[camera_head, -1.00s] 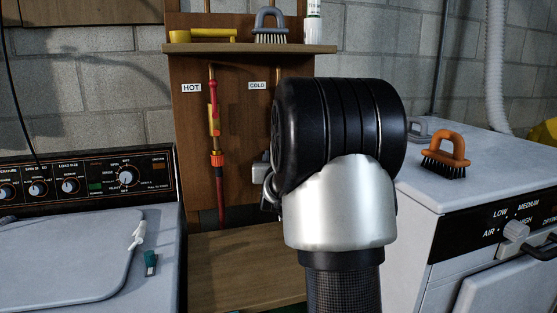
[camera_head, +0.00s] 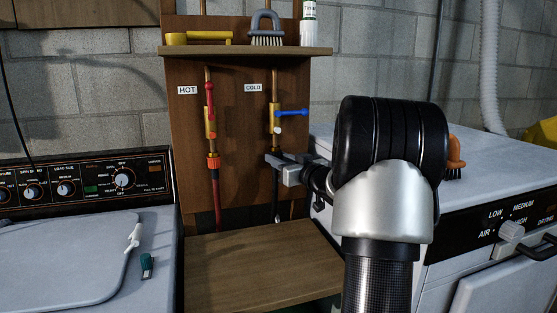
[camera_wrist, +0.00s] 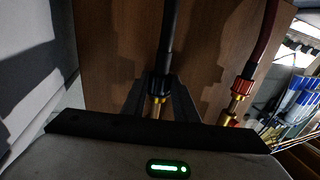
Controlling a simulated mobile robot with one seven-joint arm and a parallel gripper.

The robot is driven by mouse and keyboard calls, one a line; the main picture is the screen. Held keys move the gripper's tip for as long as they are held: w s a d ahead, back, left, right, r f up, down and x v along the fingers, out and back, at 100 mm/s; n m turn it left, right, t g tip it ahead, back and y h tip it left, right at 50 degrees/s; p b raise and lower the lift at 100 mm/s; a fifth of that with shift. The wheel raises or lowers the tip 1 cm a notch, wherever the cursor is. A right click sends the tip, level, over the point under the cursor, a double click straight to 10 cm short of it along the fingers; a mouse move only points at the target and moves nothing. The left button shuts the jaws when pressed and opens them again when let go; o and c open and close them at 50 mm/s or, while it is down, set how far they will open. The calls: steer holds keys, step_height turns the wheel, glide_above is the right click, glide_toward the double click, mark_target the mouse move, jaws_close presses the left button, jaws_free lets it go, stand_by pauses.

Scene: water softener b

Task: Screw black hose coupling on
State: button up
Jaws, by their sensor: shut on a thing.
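The black hose coupling (camera_wrist: 158,84) shows in the wrist view between the two fingers of my gripper (camera_wrist: 160,98), at the end of a black hose (camera_wrist: 170,30). My gripper is shut on it. A brass end (camera_wrist: 157,108) shows right beside the coupling; how far they are threaded I cannot tell. In the head view, my gripper (camera_head: 284,166) is at the foot of the brass COLD valve (camera_head: 275,118), which has a blue handle (camera_head: 292,112) turned sideways. The coupling is mostly hidden there by the fingers.
The HOT valve (camera_head: 210,115) stands to the left with a red hose (camera_head: 217,205) on an orange coupling (camera_head: 213,161). A shelf (camera_head: 245,50) is above, a wooden ledge (camera_head: 250,262) below. The washer (camera_head: 70,250) is left, the dryer (camera_head: 470,200) right.

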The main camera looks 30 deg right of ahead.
steer(key=shift+n+y, duration=0.3)
steer(key=shift+y, duration=0.1)
steer(key=o, duration=1.1)
steer(key=shift+c, duration=0.2)
steer(key=m+g+h, duration=0.1)
steer(key=m+h, duration=0.1)
steer(key=h, duration=0.1)
steer(key=m+h, duration=0.2)
steer(key=h, duration=0.2)
steer(key=a+m+g+h, duration=0.1)
steer(key=m+h, duration=0.2)
steer(key=shift+w+f+g, duration=0.2)
steer(key=shift+f+g, duration=0.1)
steer(key=shift+f, duration=0.05)
